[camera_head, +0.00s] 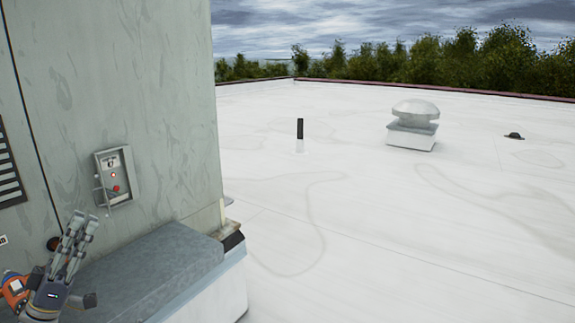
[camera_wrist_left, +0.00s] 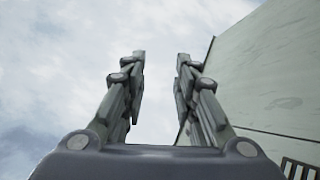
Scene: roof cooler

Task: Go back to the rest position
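My left gripper (camera_head: 82,223) is at the lower left of the head view, its fingers pointing up. It is in front of the grey-green cooler cabinet (camera_head: 120,90) and below a small switch box (camera_head: 115,178) with a red light and red button. In the left wrist view the two fingers of the left gripper (camera_wrist_left: 161,58) stand apart with nothing but sky between them. The cabinet wall (camera_wrist_left: 265,75) shows at the right of that view. My right gripper is in neither view.
A grey ledge (camera_head: 150,268) runs along the foot of the cabinet. The white roof (camera_head: 350,220) to the right is largely clear. A black-topped pipe (camera_head: 300,130), a domed vent (camera_head: 414,115) and a small dark fitting (camera_head: 514,136) stand farther off. A vent grille (camera_head: 8,170) is at the left.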

